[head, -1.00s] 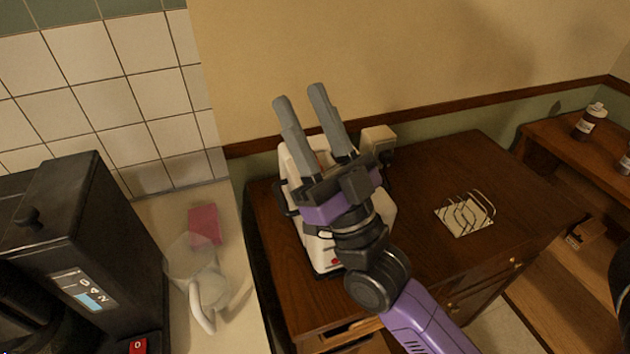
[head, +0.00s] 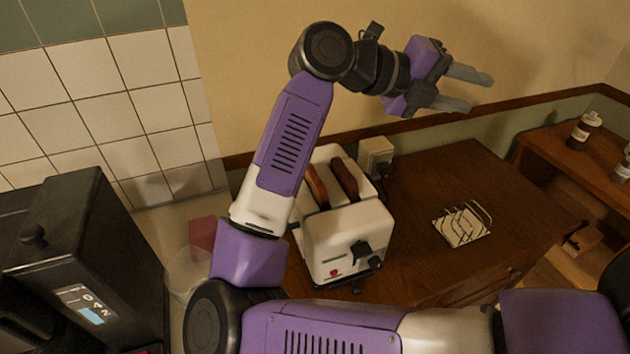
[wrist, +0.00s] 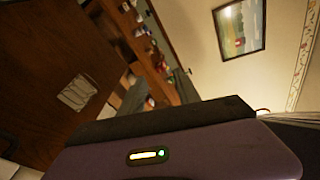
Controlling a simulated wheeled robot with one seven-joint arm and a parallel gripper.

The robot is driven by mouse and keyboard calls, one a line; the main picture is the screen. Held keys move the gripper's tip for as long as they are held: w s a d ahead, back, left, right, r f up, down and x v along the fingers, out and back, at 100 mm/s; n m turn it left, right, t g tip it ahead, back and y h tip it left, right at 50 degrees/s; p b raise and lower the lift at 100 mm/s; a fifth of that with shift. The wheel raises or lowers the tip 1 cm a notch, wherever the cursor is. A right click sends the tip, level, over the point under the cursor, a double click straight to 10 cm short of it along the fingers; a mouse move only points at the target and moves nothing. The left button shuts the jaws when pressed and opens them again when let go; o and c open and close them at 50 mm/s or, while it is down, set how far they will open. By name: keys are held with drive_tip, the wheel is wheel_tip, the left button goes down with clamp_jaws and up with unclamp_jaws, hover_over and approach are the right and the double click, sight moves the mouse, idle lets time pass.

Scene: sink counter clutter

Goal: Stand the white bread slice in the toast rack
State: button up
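The toast rack (head: 461,225), a pale base with thin dark wire loops, sits empty on the wooden cabinet top. It also shows in the wrist view (wrist: 77,92). A white toaster (head: 348,232) stands left of it. Two slices stick up from its slots: a lighter orange-brown one (head: 317,186) on the left and a darker brown one (head: 344,178) on the right. I cannot tell for sure which is the white bread slice. My gripper (head: 479,92) is raised, above and right of the toaster, fingers apart with nothing between them.
A wall socket box (head: 376,155) is behind the toaster. A black coffee machine (head: 85,265) stands at the left, with a red-pink object (head: 202,238) and a clear jug (head: 187,273) partly hidden by my arm. Bottles (head: 585,130) stand on a shelf at right. The cabinet top around the rack is clear.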

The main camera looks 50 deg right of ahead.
drive_tip(key=w+a+f+n+t+y, duration=0.1)
drive_tip(key=w+a+f+t+y, duration=0.1)
drive_tip(key=w+f+t+y, duration=0.3)
drive_tip(key=n+t+y, duration=0.2)
drive_tip(key=t+y, duration=0.1)
hover_over(315, 175)
drive_tip(key=s+d, duration=0.5)
drive_tip(key=f, duration=0.4)
drive_tip(key=shift+s+a+f+p, duration=0.2)
drive_tip(key=shift+a+f+p, duration=0.05)
drive_tip(key=shift+p, duration=0.05)
drive_tip(key=w+a+y, duration=0.1)
drive_tip(key=w+a+n+t, duration=0.1)
drive_tip(key=w+a, duration=0.1)
drive_tip(key=w+a+t+y, duration=0.1)
drive_tip(key=w+a, duration=0.1)
drive_tip(key=shift+r+y, duration=0.25)
drive_tip(key=shift+y, duration=0.05)
drive_tip(key=shift+w+a+f+n, duration=0.15)
drive_tip(key=shift+a+n, duration=0.05)
drive_tip(key=shift+n, duration=0.1)
drive_tip(key=shift+f+p, duration=0.35)
drive_tip(key=shift+f, duration=0.45)
drive_tip(key=shift+d+f+p, duration=0.2)
drive_tip(key=shift+f+p, duration=0.35)
drive_tip(key=shift+f, duration=0.9)
drive_tip(key=shift+d+f+p, duration=0.2)
drive_tip(key=shift+f+p, duration=0.35)
drive_tip(key=shift+f, duration=0.9)
clamp_jaws()
